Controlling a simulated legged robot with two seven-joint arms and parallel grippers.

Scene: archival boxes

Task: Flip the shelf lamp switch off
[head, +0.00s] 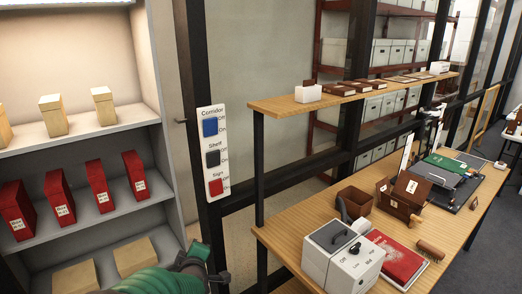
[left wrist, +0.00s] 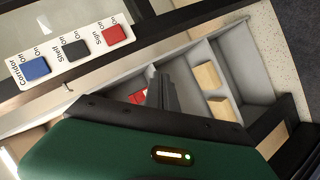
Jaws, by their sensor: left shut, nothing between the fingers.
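A white switch panel (head: 212,150) is mounted on the dark upright post, with a blue Corridor switch (head: 210,127), a black Shelf switch (head: 213,158) and a red Sign switch (head: 216,187). The panel shows tilted in the left wrist view, with the black Shelf switch (left wrist: 76,50) in the middle. Which way the Shelf switch is tipped is too small to tell. My left gripper (head: 208,262) is below the panel, apart from it, shut and empty. Its dark fingers also show in the left wrist view (left wrist: 162,92). My right gripper is not in view.
A lit shelf unit (head: 90,140) with red and tan boxes stands left of the post. A wooden desk (head: 300,240) with a raised shelf (head: 290,102) is on the right, holding a white-grey device (head: 345,262), a red book (head: 397,262) and brown boxes. Glass fills the space behind.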

